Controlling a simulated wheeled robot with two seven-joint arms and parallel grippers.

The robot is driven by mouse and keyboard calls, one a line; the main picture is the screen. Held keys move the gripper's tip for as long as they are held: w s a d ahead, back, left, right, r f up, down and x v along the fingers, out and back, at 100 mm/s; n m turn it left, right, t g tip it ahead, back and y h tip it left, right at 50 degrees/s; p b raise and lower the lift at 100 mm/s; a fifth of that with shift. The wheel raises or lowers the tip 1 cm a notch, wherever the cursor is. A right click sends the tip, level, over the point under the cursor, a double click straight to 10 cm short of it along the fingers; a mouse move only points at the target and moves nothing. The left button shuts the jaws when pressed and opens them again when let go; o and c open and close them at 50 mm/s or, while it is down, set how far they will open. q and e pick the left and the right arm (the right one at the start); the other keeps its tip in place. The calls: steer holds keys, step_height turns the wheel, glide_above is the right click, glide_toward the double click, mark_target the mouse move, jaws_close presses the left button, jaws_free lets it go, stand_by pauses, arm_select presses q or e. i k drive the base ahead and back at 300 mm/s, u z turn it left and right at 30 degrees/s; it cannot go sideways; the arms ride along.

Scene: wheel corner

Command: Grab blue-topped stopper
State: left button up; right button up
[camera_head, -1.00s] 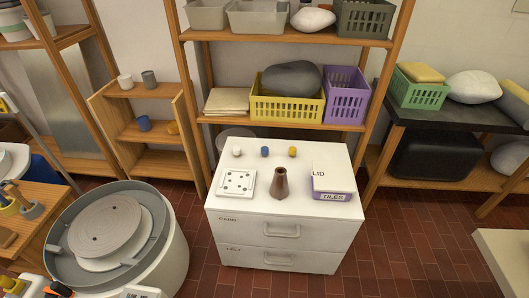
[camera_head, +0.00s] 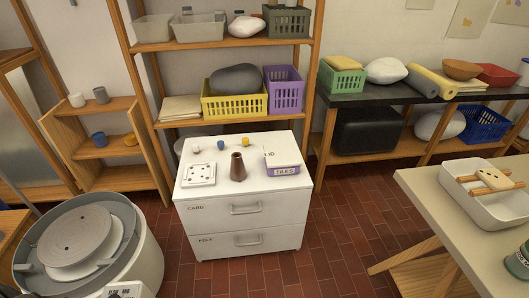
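The blue-topped stopper (camera_head: 221,145) stands near the back edge of the white drawer cabinet (camera_head: 215,196). A white-topped stopper (camera_head: 196,149) is to its left and a yellow-topped stopper (camera_head: 245,142) to its right, all three apart. A brown bottle (camera_head: 237,168) with a dark open mouth stands upright in front of them, nearer the cabinet's middle. Neither of my grippers is in view.
A white plate with dark holes (camera_head: 199,174) lies at the cabinet top's left. A lidded purple-and-white TILES box (camera_head: 283,170) sits at its right. A pottery wheel (camera_head: 75,242) stands front left, a pale table (camera_head: 430,185) right. Tiled floor between is clear.

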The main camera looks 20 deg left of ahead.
mark_target(220, 144)
steer(key=z, duration=0.35)
steer(key=i, duration=1.05)
steer(key=u, duration=0.55)
